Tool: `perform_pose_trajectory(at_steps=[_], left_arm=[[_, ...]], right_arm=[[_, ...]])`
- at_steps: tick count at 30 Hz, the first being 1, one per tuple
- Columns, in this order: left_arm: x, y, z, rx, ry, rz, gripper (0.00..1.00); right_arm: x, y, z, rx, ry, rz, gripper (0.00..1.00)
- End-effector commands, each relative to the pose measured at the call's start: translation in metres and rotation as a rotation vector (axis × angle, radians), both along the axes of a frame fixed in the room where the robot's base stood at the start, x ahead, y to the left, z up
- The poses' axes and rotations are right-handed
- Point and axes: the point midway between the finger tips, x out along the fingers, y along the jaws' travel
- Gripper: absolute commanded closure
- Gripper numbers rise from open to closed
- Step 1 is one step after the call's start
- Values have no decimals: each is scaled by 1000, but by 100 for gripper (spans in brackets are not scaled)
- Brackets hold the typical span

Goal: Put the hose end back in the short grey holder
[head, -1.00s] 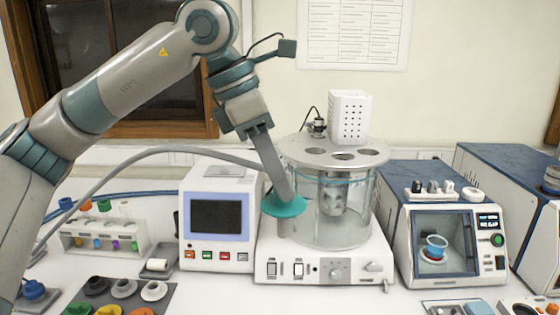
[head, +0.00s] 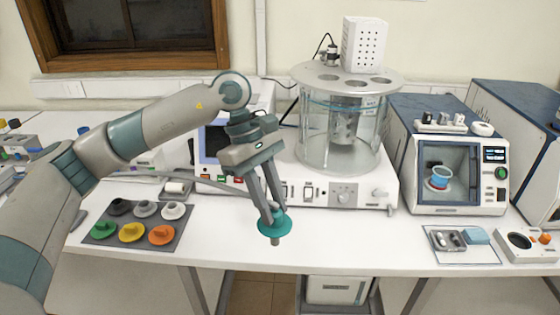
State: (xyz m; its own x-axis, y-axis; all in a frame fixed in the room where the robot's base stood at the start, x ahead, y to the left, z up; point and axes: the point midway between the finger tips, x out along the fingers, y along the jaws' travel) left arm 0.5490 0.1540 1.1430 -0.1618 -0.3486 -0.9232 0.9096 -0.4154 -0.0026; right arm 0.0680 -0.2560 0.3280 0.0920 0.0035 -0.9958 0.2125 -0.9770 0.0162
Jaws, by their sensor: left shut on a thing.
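My left gripper (head: 268,217) points down and is shut on the hose end (head: 275,241). The hose end has a wide teal disc (head: 274,229) with a short grey tip below it. It shows in front of the white bath machine, near the table's front edge. The tip looks clear of the table, though its exact height is hard to tell. The grey hose (head: 218,184) runs left from the gripper and passes behind my left arm. I cannot pick out the short grey holder; the arm and gripper may hide it. My right gripper is not in view.
The white bath machine (head: 345,192) with its glass vessel (head: 325,135) stands behind the gripper. A grey mat (head: 104,236) with several coloured caps lies left. A small oven (head: 460,170) stands right.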

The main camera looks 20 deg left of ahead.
Motion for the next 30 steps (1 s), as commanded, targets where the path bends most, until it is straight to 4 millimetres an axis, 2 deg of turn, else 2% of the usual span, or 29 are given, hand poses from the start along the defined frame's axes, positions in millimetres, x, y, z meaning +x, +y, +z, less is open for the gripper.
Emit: perform_pose_trajectory(at_steps=[1,6,12,15,18,21,25,30], left_arm=[[-6,3,-25,1,9,-74,100],[-28,16,-96,0,9,-353,100],[-66,30,-174,-2,7,-689,100],[-87,37,-206,-3,6,-842,100],[-105,42,-230,-3,4,-973,100],[-118,46,-247,-3,0,-1064,100],[-127,49,-258,-2,-1,-1129,100],[-129,49,-260,-2,-4,-1147,100]], right_arm=[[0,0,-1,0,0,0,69],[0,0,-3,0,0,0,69],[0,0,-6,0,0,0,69],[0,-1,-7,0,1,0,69],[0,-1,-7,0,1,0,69],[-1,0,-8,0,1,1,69],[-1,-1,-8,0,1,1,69],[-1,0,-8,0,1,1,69]])
